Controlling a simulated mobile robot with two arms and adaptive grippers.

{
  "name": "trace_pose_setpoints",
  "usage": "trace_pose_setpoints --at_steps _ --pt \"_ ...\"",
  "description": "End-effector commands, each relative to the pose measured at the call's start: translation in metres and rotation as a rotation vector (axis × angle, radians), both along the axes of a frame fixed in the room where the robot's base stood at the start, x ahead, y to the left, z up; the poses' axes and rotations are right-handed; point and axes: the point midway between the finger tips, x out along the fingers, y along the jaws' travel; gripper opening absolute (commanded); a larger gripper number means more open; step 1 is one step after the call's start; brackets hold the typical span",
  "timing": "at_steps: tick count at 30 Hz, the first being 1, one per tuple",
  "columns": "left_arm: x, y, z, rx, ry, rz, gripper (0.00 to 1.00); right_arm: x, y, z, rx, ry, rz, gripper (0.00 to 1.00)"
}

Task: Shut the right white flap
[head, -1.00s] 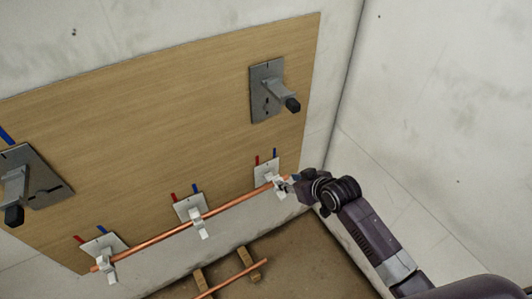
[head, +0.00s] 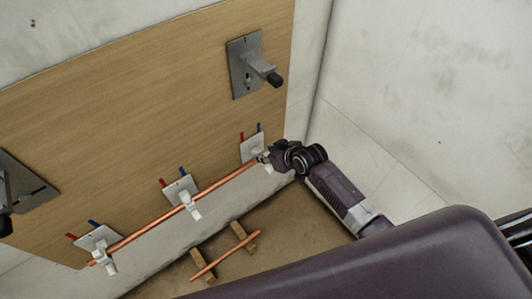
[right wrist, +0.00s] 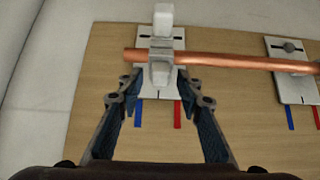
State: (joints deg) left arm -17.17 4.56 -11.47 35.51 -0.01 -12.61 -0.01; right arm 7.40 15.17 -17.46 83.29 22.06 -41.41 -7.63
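The right white flap belongs to the rightmost white clip (head: 252,147) on the wooden board, at the right end of a copper pipe (head: 222,183). My right gripper (head: 265,157) is at this clip and partly hides it in the head view. In the right wrist view the white flap (right wrist: 163,16) sticks out beyond the pipe (right wrist: 222,60), and a white part of the clip lies over the pipe. My right gripper (right wrist: 158,80) has its fingers apart, one on each side of the clip's near end, with no clear grip on it. My left gripper is not in view.
Two more white clips (head: 178,187) (head: 95,239) hold the pipe to the left. A grey bracket (head: 245,65) with a black-tipped arm is above. Another copper pipe (head: 226,257) lies on wooden blocks on the floor. A wall stands close on the right.

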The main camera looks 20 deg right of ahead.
Motion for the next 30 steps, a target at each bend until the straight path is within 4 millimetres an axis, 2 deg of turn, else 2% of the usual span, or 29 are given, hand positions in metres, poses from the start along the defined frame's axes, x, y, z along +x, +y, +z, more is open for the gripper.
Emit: trace_pose_setpoints --at_steps 11,20,26,30 --pt "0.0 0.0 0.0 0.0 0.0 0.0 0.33 0.003 0.001 -0.002 0.0 -0.001 0.0 0.32" --pt "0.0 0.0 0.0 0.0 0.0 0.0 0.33 0.003 0.001 -0.003 -0.001 0.0 -0.001 0.0" --pt "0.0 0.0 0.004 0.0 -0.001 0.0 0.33 0.004 0.001 -0.001 -0.006 0.014 -0.001 0.0" --pt "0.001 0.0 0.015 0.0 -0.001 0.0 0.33 0.007 0.001 0.002 -0.023 0.058 -0.001 0.0"
